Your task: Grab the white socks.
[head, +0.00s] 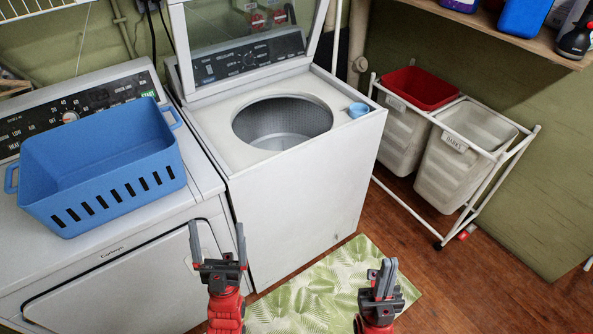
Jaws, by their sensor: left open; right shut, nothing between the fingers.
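I see no white socks in the head view. The top-loading washer (300,200) stands in the middle with its lid raised, and the visible part of its drum (283,120) looks empty. The deep parts of the drum are hidden. A blue basket (100,165) sits on the dryer at the left, and the part of its inside that I see is empty. My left gripper (218,228) is open and empty in front of the dryer and washer. My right gripper (388,264) is shut and empty, over the green leaf-patterned mat.
A white wheeled cart (508,157) at the right holds a bin with a red lining (420,88) and a pale labelled bin (462,165). A wooden shelf (510,38) holds bottles. The mat (330,285) covers part of the wooden floor.

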